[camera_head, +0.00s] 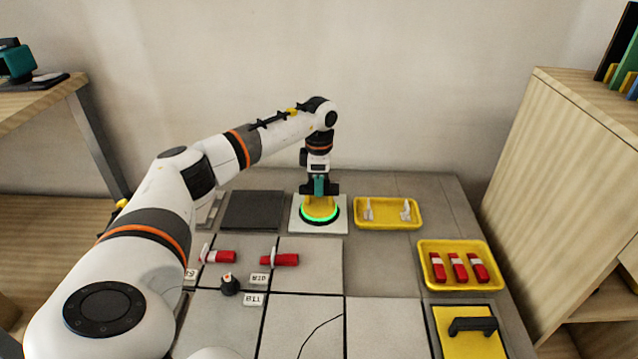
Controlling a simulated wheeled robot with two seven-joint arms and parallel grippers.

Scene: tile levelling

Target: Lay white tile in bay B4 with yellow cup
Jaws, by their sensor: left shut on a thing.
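My left gripper (319,190) is shut on the yellow cup (320,206), which has a glowing green ring round its base. The cup stands upright on the middle of the white tile (336,228). The tile looks level and is at the back of the work surface, between a dark tile and a yellow tray; I cannot tell whether it rests or hovers slightly. No B4 label can be read. My right gripper is not in view.
A dark tile (252,210) lies left of the white one. Yellow trays hold white clips (388,227) and red wedges (460,286). Red-and-white pieces (222,257) sit at joints near a black knob (229,285). A black-handled yellow board (466,345) lies front right. One tile (285,325) is cracked.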

